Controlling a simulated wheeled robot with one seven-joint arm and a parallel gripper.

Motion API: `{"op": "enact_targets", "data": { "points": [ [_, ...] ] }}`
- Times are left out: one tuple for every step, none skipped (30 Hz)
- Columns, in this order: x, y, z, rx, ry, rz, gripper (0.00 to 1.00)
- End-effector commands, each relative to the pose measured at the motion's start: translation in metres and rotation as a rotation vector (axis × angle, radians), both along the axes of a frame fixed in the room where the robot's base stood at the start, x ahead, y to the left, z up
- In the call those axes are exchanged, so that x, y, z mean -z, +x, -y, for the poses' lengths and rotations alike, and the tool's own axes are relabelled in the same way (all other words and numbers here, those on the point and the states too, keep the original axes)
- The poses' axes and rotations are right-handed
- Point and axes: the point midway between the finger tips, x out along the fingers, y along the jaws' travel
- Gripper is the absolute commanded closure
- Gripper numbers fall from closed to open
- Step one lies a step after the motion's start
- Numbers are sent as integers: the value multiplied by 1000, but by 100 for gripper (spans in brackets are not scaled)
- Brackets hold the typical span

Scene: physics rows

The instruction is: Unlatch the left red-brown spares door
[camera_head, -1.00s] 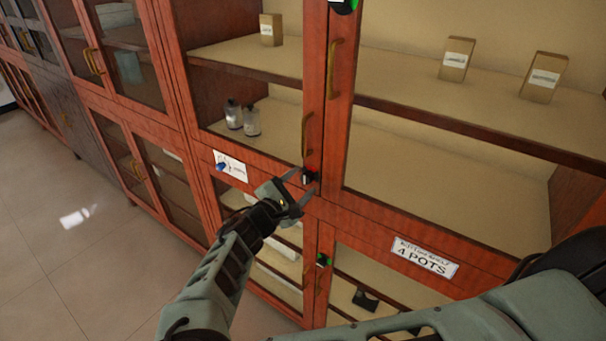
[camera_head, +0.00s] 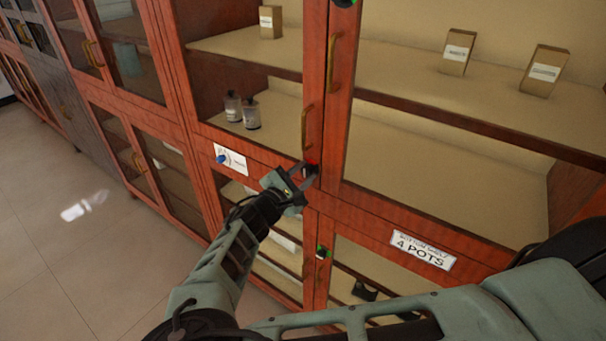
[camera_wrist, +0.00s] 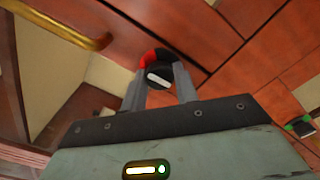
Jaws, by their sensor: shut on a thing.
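The left red-brown door (camera_head: 244,104) is glass-fronted and looks closed, with a brass handle (camera_head: 307,128) near its right edge. The handle also shows in the wrist view (camera_wrist: 62,28). Below the handle is a round black latch knob (camera_wrist: 158,78) with a white bar and a red patch beside it. My gripper (camera_wrist: 157,88) is shut on this knob, one finger on each side. In the head view my gripper (camera_head: 306,173) reaches the knob at the door's lower right corner and partly hides it.
A lower latch shows green (camera_head: 322,252), on the doors below. A "4 POTS" label (camera_head: 423,252) and a sign with a blue mark (camera_head: 230,159) are on the cabinet rail. Bottles (camera_head: 242,112) and small boxes (camera_head: 457,53) stand on shelves. The floor at left is clear.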

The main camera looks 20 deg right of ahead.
Motion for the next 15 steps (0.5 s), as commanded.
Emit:
{"op": "enact_targets", "data": {
  "points": [
    [0, 0, 0, 1, -9, -15, 93],
    [1, 0, 0, 1, -16, -24, 93],
    [1, 0, 0, 2, -26, -39, 93],
    [0, 0, 0, 2, -36, -53, 93],
    [0, 0, 0, 2, -47, -68, 93],
    [0, 0, 1, 2, -62, -89, 93],
    [0, 0, 1, 2, -75, -107, 93],
    [1, 0, 1, 3, -88, -126, 93],
    [0, 0, 0, 1, -108, -153, 93],
    [0, 0, 0, 2, -122, -174, 93],
    [0, 0, 0, 2, -138, -196, 93],
    [0, 0, 1, 2, -160, -226, 93],
    [0, 0, 1, 2, -177, -249, 93],
    [0, 0, 1, 2, -193, -271, 93],
    [0, 0, 1, 2, -216, -303, 93]
  ]
}}
